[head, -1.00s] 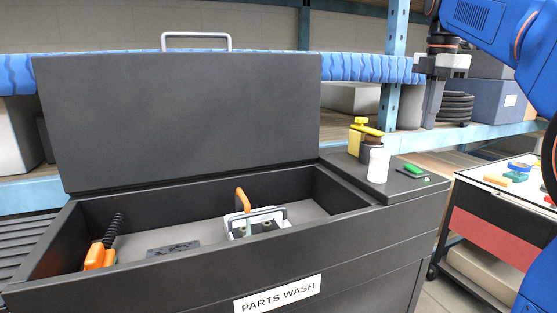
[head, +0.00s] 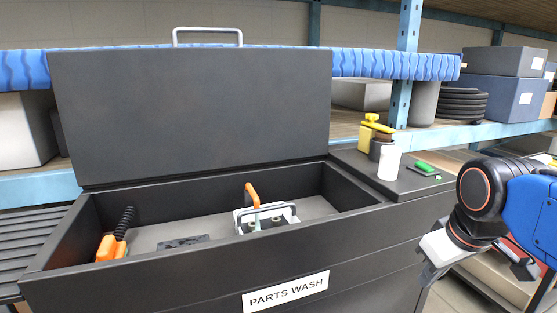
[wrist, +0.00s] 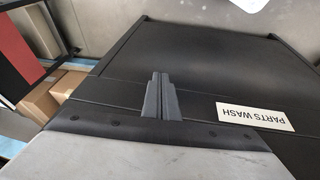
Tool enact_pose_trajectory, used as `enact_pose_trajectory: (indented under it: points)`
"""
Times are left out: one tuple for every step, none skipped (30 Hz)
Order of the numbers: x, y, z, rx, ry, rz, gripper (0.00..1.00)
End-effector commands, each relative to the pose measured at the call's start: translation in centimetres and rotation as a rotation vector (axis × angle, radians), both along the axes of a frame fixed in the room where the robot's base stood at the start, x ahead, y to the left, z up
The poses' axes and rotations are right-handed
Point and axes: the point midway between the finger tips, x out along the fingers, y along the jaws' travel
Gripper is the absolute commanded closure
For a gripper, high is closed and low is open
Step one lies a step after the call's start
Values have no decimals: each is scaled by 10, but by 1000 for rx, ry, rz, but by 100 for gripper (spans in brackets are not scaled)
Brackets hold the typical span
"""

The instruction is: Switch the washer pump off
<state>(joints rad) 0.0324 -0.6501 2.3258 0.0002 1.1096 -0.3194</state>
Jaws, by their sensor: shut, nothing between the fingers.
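The parts washer (head: 350,245) is a black tub with its lid (head: 190,115) raised and a "PARTS WASH" label on its front. On its right-hand top, a green switch (head: 425,166) sits on a small dark plate, with a tiny pale green dot (head: 438,177) beside it. My gripper (head: 428,278) is low at the right, in front of the washer and below the switch, apart from it. In the wrist view the fingers (wrist: 160,95) are together and empty before the washer's dark front (wrist: 200,65); the label (wrist: 255,116) appears upside down. The switch is not visible there.
A white cup (head: 389,163), a dark jar and a yellow bottle (head: 367,137) stand left of the switch. The tub holds an orange-handled brush (head: 108,247) and a metal part (head: 265,217). Shelves with boxes (head: 505,98) stand behind. A cart is partly hidden behind my arm.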

Motion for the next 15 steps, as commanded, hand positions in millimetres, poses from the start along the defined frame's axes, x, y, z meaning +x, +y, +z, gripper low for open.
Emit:
enact_pose_trajectory:
  points:
    - [-13, 3, -18, 22, -12, -50, 100]
    - [-18, 4, -28, 35, -19, -82, 100]
    - [-25, 5, -39, 53, -29, -121, 100]
    - [-29, 6, -47, 64, -35, -147, 100]
    - [-33, 7, -54, 76, -39, -171, 100]
    - [-37, 7, -62, 88, -46, -198, 100]
    - [-40, 8, -67, 95, -49, -214, 100]
    - [-42, 8, -71, 102, -51, -228, 100]
    - [-44, 9, -74, 109, -56, -242, 100]
    - [-45, 9, -77, 113, -58, -250, 100]
    - [-46, 9, -78, 115, -59, -255, 100]
    - [-47, 9, -80, 117, -60, -261, 100]
    - [-47, 9, -80, 119, -60, -262, 100]
    - [-47, 9, -80, 119, -60, -263, 100]
    - [-47, 9, -80, 119, -60, -263, 100]
